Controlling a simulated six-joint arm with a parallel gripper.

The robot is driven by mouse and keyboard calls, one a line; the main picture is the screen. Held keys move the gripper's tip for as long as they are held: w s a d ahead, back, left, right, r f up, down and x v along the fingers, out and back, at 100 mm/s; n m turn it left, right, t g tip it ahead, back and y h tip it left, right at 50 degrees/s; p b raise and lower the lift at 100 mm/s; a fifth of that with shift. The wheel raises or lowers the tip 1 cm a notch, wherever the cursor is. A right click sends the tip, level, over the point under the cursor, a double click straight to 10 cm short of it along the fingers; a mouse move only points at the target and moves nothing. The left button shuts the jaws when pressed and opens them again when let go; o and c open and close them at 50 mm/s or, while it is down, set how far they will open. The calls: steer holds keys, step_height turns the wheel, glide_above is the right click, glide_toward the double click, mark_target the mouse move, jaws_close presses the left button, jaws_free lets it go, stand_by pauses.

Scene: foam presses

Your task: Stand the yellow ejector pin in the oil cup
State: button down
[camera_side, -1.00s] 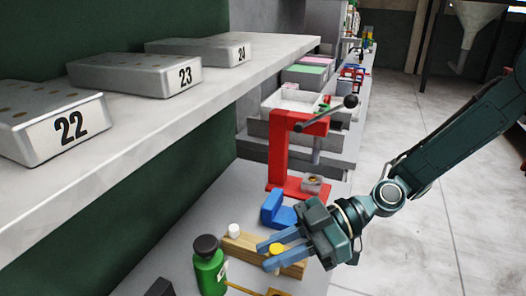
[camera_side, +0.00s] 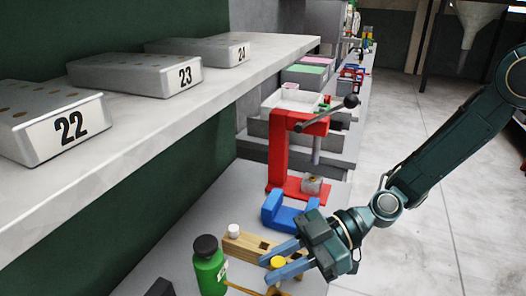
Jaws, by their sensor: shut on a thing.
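The yellow ejector pin (camera_side: 278,262) shows as a yellow round head between the fingers of my gripper (camera_side: 280,263). My gripper is shut on it, over the right end of a wooden rack (camera_side: 240,245). The pin's lower part is hidden by the fingers, so I cannot tell whether its tip is clear of the rack. A small grey block with a brownish round top (camera_side: 312,184) sits on the red press's base. I cannot tell whether this is the oil cup.
A white-headed pin (camera_side: 234,230) stands in the rack, left of a dark hole. A green bottle (camera_side: 209,268) stands to its left. A blue cradle (camera_side: 285,212) and a red press (camera_side: 280,155) stand behind. A shelf with numbered blocks (camera_side: 135,75) overhangs the left.

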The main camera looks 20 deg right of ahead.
mark_target(277, 285)
steer(key=shift+f, duration=1.95)
steer(key=shift+f, duration=2.25)
stand_by(0.6)
steer(key=c, duration=1.2)
jaws_free()
steer(key=shift+o, duration=0.2)
steer(key=shift+d, duration=0.15)
steer(key=w+v, duration=0.1)
steer(key=v, duration=1.2)
steer(key=shift+s+d+r, duration=0.15)
steer(key=shift+s+d, duration=0.1)
steer(key=shift+s, duration=0.25)
